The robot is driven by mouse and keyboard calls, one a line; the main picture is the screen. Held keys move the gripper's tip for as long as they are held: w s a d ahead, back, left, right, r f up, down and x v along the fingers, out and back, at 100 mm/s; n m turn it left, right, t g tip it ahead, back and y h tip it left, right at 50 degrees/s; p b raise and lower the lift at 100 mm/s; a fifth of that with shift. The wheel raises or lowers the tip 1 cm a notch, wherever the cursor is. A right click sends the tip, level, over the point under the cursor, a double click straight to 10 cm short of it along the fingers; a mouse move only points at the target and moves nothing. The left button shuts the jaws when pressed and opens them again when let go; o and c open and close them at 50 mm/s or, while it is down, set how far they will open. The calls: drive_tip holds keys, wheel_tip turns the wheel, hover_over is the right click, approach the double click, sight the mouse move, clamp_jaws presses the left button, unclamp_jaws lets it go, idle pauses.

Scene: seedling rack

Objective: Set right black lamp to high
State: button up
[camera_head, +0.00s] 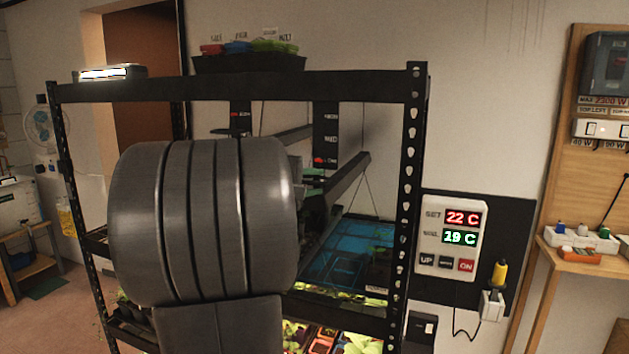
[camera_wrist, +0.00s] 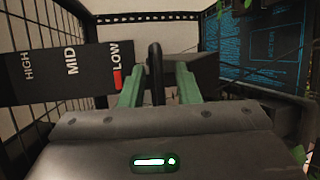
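The right black lamp (camera_head: 345,182) is a dark bar hanging inside the rack. Its dark scale plate (camera_head: 325,130) shows behind it, with a red mark low down. In the wrist view the scale plate (camera_wrist: 50,75) reads HIGH, MID and LOW from left to right, and the red mark is at LOW. My gripper (camera_wrist: 158,75) has green fingers standing apart, with an upright black loop or handle (camera_wrist: 156,60) between them. Gaps show on both sides of it. In the head view my arm hides most of the gripper.
The black rack post (camera_head: 413,200) stands right of the lamp. A blue-lit tray (camera_head: 345,250) and seedlings (camera_head: 360,343) are below. A second scale plate (camera_head: 240,118) is to the left. A thermostat (camera_head: 450,236) hangs on the wall. Wire mesh (camera_wrist: 25,120) is at left in the wrist view.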

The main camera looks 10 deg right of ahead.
drive_tip(key=shift+w+d+f, duration=0.1)
drive_tip(key=shift+w+d, duration=0.1)
drive_tip(key=shift+d, duration=0.1)
drive_tip(key=shift+c, duration=0.4)
drive_tip(key=shift+f, duration=0.1)
clamp_jaws()
wheel_tip(320, 180, up, 10)
drive_tip(key=p, duration=0.4)
drive_tip(key=shift+r, duration=0.25)
drive_tip(key=shift+o, duration=0.4)
unclamp_jaws()
drive_tip(key=b+v, duration=0.2)
drive_tip(key=v, duration=1.2)
